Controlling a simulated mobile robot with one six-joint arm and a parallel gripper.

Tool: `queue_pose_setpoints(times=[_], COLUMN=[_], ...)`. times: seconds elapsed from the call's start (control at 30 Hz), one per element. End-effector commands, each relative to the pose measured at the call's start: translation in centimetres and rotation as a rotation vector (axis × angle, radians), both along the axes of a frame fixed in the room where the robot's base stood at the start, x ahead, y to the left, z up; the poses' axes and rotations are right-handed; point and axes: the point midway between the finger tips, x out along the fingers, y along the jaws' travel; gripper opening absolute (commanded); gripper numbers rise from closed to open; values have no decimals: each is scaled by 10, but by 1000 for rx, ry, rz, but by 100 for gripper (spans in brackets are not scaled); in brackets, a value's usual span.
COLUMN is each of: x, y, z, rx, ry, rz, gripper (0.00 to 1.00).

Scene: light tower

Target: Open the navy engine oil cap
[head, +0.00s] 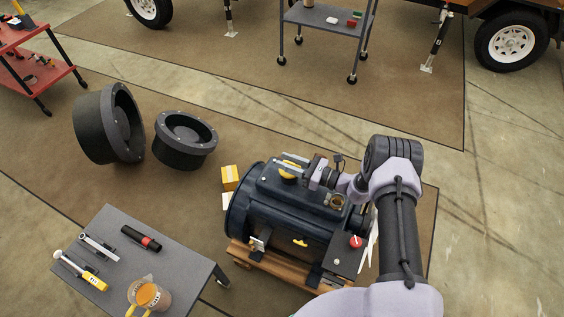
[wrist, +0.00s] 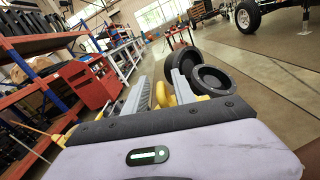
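The navy engine (head: 285,213) lies on a wooden stand in the middle of the head view. My gripper (head: 290,167) is above its upper left part, pointing left and roughly level. A yellow piece, seemingly the oil cap (head: 288,176), is between its fingers; in the wrist view the yellow cap (wrist: 161,94) fills the gap between the two grey fingers. A brass-coloured round filler neck (head: 336,201) on the engine top, right of the gripper, looks uncovered. Whether the cap touches the engine is not clear.
A grey table (head: 165,262) at lower left bears a jug (head: 149,296), a wrench and a red-black tool. A yellow box (head: 230,177) lies left of the engine. Two large black round parts (head: 185,140) stand behind left. A red knob (head: 355,242) is on the engine's right.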

Motion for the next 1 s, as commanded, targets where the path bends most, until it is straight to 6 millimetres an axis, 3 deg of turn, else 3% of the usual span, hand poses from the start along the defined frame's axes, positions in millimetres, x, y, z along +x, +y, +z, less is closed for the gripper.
queue_pose_setpoints(times=[0.17,0.43,0.6,1.0], x=[5,6,6,5], y=[15,16,16,16], z=[-1,0,0,0], rx=[-1,0,-1,-1], ry=[0,0,0,2], rz=[1,0,0,2], gripper=[32,32,0,0])
